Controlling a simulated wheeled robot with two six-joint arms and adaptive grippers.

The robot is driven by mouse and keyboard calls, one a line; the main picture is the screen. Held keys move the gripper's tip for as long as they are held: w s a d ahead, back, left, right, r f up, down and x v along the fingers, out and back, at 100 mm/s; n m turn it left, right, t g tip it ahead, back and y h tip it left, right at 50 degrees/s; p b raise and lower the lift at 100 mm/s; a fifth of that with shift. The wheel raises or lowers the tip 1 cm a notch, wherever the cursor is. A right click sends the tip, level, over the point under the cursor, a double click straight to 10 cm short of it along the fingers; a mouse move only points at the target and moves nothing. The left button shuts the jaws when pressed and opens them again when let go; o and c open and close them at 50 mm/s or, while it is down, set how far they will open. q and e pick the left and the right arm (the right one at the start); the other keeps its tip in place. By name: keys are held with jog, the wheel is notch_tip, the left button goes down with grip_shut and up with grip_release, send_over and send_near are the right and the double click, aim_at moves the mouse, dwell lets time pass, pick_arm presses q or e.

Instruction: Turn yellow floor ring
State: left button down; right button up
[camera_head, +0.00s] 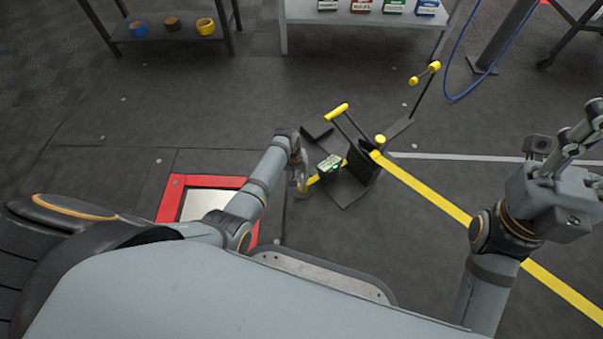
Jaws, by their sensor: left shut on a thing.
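A yellow piece (313,180), which I take for the yellow floor ring, shows low beside a dark, floor-standing device (364,163). Only short stretches of it show, so its full shape is hidden. My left gripper (301,182) reaches down to it and is shut on its near left end. A small green and white box (329,163) sits just right of the gripper and covers part of the yellow piece. My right gripper (580,140) is raised at the right edge, well away from the ring; its finger gap is unclear.
The device has yellow-ended handles (337,110). A yellow floor line (430,192) runs down to the right. Shelves with tape rolls (205,27) and boxes (394,6) stand behind. Open dark floor lies between.

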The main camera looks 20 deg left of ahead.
pick_arm(q)
jog(key=m+p, duration=0.2)
jog(key=shift+w+r+m+g, duration=0.1)
jog(key=shift+r+m+g, duration=0.1)
jog(key=shift+m+g, duration=0.1)
jog(key=m+p, duration=0.1)
jog(key=m, duration=0.1)
jog(key=shift+f+m, duration=0.1)
jog(key=shift+m, duration=0.2)
jog(key=m+g, duration=0.1)
jog(key=m, duration=0.2)
jog(key=shift+d+f+m+g, duration=0.1)
jog(key=shift+m+g, duration=0.2)
jog(key=shift+m, duration=1)
jog(key=c, duration=1.3)
grip_release()
jog(key=shift+c, duration=0.2)
